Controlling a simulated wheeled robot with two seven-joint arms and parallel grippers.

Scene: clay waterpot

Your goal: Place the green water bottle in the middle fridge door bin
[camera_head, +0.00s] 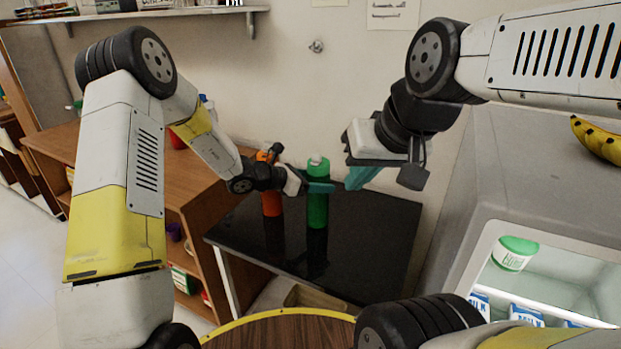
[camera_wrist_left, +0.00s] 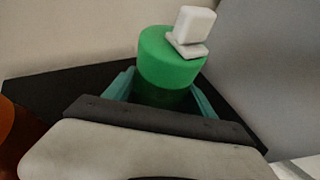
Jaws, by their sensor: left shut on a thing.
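The green water bottle (camera_head: 318,208) stands upright on the black tabletop (camera_head: 375,235) by the wall. Its green lid with a white spout also shows in the left wrist view (camera_wrist_left: 170,62). My left gripper (camera_head: 320,186) is shut on the bottle's upper part, with teal fingers on both sides of it in the wrist view. My right gripper (camera_head: 362,176) hangs in the air to the right of the bottle; its finger gap cannot be made out. The lit fridge interior (camera_head: 560,262) shows at the lower right; I cannot make out the middle door bin.
An orange bottle (camera_head: 272,200) stands close left of the green one. The fridge holds a green-lidded tub (camera_head: 515,252) and several milk cartons (camera_head: 526,314). Bananas (camera_head: 598,140) lie on top of the fridge. A wooden shelf unit (camera_head: 180,185) is left; a round wooden surface (camera_head: 285,332) is in front.

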